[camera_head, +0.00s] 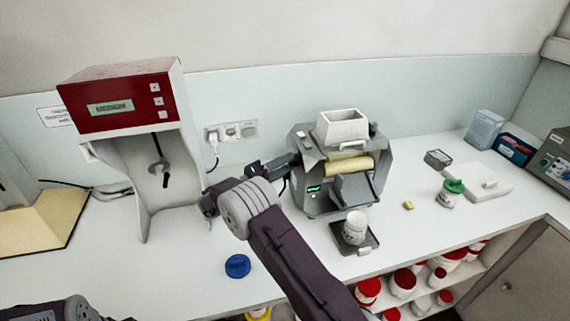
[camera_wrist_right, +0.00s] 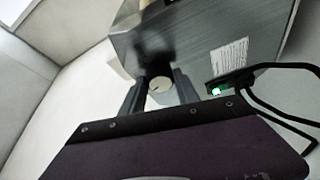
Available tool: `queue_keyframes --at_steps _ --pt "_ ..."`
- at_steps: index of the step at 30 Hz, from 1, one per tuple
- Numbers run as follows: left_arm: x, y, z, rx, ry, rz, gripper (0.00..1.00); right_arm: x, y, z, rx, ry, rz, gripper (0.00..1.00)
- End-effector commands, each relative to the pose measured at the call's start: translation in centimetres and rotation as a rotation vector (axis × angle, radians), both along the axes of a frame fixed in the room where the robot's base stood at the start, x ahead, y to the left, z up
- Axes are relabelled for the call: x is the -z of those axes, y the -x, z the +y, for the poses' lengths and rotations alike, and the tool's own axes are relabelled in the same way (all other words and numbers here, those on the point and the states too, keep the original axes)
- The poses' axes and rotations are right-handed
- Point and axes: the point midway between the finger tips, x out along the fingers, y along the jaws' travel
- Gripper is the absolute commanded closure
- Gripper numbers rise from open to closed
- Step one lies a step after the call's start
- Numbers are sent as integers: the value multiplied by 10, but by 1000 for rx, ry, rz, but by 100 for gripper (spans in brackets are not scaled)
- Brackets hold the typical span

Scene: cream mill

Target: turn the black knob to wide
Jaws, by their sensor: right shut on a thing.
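The grey mill (camera_head: 340,172) stands on the counter with a white hopper (camera_head: 342,127) on top and pale rollers in front. My right gripper (camera_head: 278,166) reaches to the mill's left side, its fingers against that side. In the right wrist view my two dark fingers (camera_wrist_right: 160,92) are closed about a small round knob (camera_wrist_right: 160,84) with a pale face. The knob is hidden by my gripper in the head view. Its setting is too small to read. Of my left arm only a part shows at the bottom left; its gripper is out of view.
A white jar (camera_head: 355,227) stands on a small dark tray (camera_head: 368,246) before the mill. A red-topped mixer (camera_head: 125,98) with a display stands to the left. A blue lid (camera_head: 237,266) and a green-lidded jar (camera_head: 449,193) are on the counter. A cable hangs from wall sockets (camera_head: 232,131).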

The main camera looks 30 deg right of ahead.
Motion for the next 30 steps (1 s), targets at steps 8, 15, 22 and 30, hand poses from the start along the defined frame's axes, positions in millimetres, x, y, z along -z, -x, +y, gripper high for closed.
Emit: queue_keyframes --at_steps 8,15,22,30 --pt "-14 0 0 0 0 0 64 -5 1 0 1 -62 253 100" --pt "-28 0 0 0 0 0 64 -7 0 0 -1 -109 446 100" --pt "-38 0 0 0 0 0 64 -7 0 0 1 -141 580 100" --pt "-44 0 0 0 0 0 64 -6 0 0 1 -160 663 100"
